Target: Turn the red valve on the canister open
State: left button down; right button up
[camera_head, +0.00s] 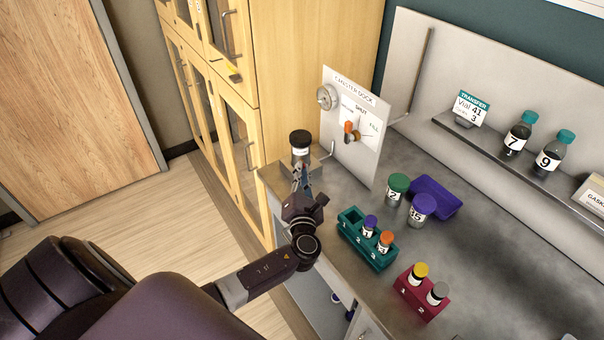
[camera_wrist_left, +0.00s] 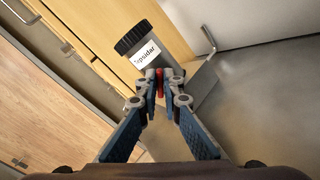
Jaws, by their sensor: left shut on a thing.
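The canister (camera_head: 300,151) with a black cap and white label stands at the near left corner of the grey worktop, beside the white dock panel. It also shows tilted in the left wrist view (camera_wrist_left: 147,56), its label partly readable. My left gripper (camera_head: 299,172) is at the canister's near side. In the left wrist view its fingertips (camera_wrist_left: 160,84) are closed on the red valve (camera_wrist_left: 160,80), just below the label. Only a narrow red strip of the valve shows between the fingers. In the head view the gripper hides the valve. My right gripper is not in view.
The canister dock panel (camera_head: 364,110) carries a dial (camera_head: 327,97) and an orange-tipped lever (camera_head: 349,127). A teal rack (camera_head: 352,240) and a red rack (camera_head: 424,310) hold small vials. A wooden cabinet (camera_head: 240,130) stands left.

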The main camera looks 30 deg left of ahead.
pick_arm(q)
jog(key=n+b, duration=0.2)
jog(key=n, duration=0.2)
jog(key=shift+f, duration=0.15)
jog(key=shift+s+n+b, duration=0.1)
jog(key=shift+n+b, duration=0.6)
jog(key=shift+n, duration=0.9)
jog(key=shift+a, duration=0.1)
jog(key=c, duration=2.1)
grip_release()
jog(key=v, duration=1.2)
